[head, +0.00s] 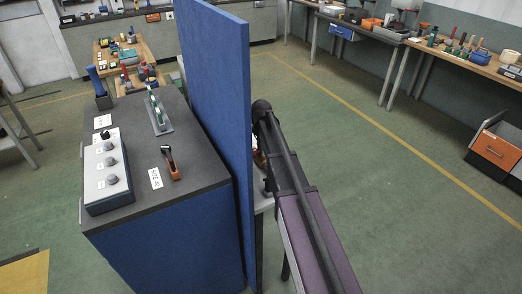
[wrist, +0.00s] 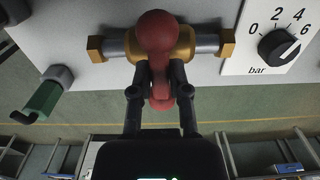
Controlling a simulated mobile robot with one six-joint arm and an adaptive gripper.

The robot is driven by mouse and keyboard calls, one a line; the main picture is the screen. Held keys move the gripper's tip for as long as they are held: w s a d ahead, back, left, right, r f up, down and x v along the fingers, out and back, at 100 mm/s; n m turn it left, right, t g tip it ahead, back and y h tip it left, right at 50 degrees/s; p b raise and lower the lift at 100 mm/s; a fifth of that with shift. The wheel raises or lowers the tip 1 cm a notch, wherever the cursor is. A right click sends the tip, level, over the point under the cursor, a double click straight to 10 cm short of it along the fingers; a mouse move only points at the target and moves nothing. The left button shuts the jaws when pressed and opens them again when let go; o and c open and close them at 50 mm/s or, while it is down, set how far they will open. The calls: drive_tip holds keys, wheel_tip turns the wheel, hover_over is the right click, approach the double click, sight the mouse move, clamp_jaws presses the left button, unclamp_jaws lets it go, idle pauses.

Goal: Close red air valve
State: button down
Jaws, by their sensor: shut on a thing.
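The red air valve (wrist: 158,28) shows in the wrist view at the top middle. Its red handle has a round top and a stem that runs down toward my gripper. It sits on a brass body with a grey pipe and brass fittings (wrist: 96,48) on a light panel. My gripper (wrist: 160,80) has its two dark fingers on either side of the red handle, shut on it. In the head view my arm reaches behind the blue upright board, so the valve and my fingertips are mostly hidden there.
A dial (wrist: 280,45) marked in bar is right of the valve, and a green-handled fitting (wrist: 42,100) is left. In the head view a tall blue board (head: 215,90) stands beside my arm, with a blue cabinet (head: 180,235) left of it. Green floor is open to the right.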

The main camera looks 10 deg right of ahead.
idle(0.4)
drive_tip(key=c, duration=0.6)
unclamp_jaws()
drive_tip(key=shift+n, duration=0.4)
